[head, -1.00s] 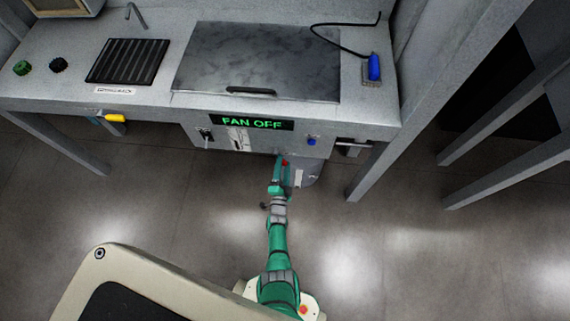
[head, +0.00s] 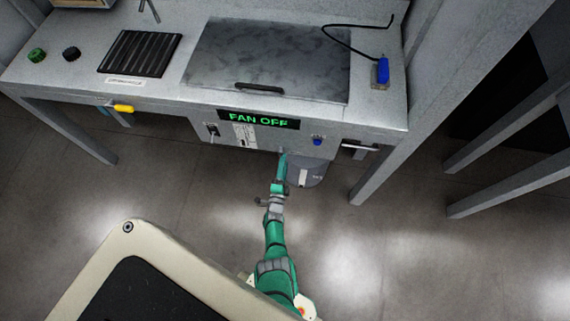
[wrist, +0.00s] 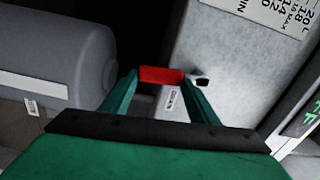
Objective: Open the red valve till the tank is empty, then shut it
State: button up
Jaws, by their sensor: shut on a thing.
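The red valve handle (wrist: 161,75) shows in the wrist view between the two green fingertips of my gripper (wrist: 163,80). The fingers are shut on it from either side. In the head view my gripper (head: 282,158) reaches under the front edge of the bench and hides the valve. The grey tank (wrist: 50,58) is a rounded cylinder at the left of the wrist view. In the head view the tank (head: 312,173) shows partly, low under the bench, right of my gripper. Its fill level cannot be seen.
The bench front panel (head: 270,136) carries a green "FAN OFF" display (head: 258,119), a blue knob (head: 318,141) and a switch (head: 212,130). A yellow handle (head: 123,108) is at the left. A bench leg (head: 370,177) stands right of the tank. The floor around my arm is clear.

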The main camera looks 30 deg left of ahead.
jog(key=o, duration=1.5)
jog(key=shift+s, duration=0.15)
jog(key=v, duration=1)
jog(key=shift+s, duration=0.25)
jog(key=shift+d, duration=0.1)
